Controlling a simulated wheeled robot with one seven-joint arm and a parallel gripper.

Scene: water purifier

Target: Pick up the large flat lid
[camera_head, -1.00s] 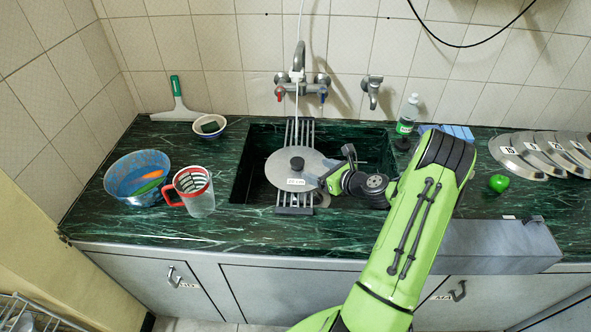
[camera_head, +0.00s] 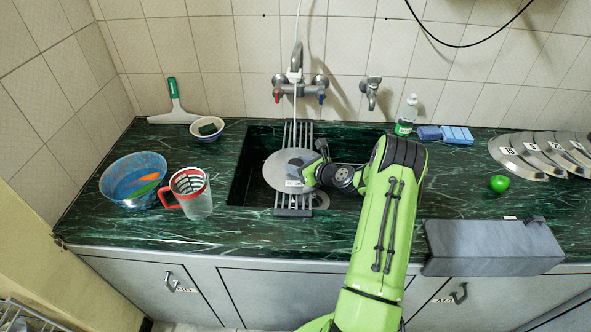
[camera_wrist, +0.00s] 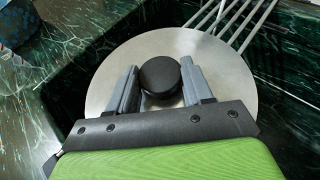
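The large flat lid (camera_head: 281,170) is a round grey metal disc with a small white label, lying on the metal rack across the sink. In the wrist view the lid (camera_wrist: 112,82) fills the middle, with its round black knob (camera_wrist: 160,76) at the centre. My gripper (camera_wrist: 161,82) has its two grey fingers on either side of the knob, with small gaps showing, so it is open around the knob. In the head view my gripper (camera_head: 304,168) covers the knob.
A slatted rack (camera_head: 297,134) spans the sink (camera_head: 240,183). Left are a blue bowl (camera_head: 118,185), a red-handled jug (camera_head: 197,203) and a small bowl (camera_head: 199,131). Right are a bottle (camera_head: 404,118), blue sponges (camera_head: 456,134), a green apple (camera_head: 499,183), several lids (camera_head: 506,157) and a grey box (camera_head: 480,250).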

